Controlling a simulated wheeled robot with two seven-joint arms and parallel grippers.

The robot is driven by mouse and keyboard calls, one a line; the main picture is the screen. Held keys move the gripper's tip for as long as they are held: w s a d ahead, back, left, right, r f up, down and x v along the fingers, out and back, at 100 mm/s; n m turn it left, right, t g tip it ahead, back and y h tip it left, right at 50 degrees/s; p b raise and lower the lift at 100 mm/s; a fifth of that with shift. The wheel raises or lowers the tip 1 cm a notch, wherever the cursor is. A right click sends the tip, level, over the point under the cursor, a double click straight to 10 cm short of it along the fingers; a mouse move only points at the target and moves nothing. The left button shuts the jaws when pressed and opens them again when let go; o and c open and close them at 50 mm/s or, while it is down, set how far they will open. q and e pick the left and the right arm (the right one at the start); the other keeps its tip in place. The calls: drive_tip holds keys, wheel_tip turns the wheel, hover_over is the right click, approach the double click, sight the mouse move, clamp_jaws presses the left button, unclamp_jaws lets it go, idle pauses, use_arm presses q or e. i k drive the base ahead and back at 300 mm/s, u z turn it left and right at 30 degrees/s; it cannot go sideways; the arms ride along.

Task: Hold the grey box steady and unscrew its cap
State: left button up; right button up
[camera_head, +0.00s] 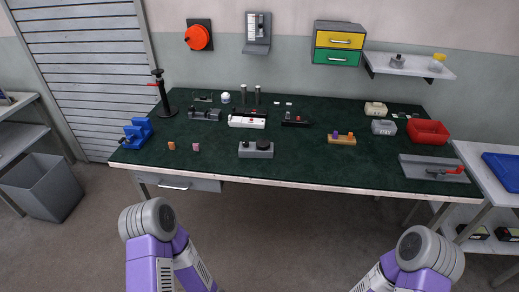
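A grey box (256,151) sits near the front edge of the green-topped workbench, a little left of the middle. A dark round cap (263,144) is on the right part of its top; it is too small to tell how tightly it sits. Another small grey box (384,127) stands at the right of the bench. My two arms show only as purple and grey links at the bottom, in front of the bench. Both grippers are out of view, and nothing touches the grey box.
A yellow block with purple pegs (341,139) stands right of the grey box, and a white-and-black device (247,121) behind it. Two small pegs lie to the left, near a blue vise (136,134). A red bin (428,132) and grey plate (416,173) are at right. Bench around the box is clear.

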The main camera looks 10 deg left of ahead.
sight(251, 151)
drive_tip(key=u, duration=2.1)
drive_tip(key=i, duration=1.4)
drive_tip(key=z, duration=2.7)
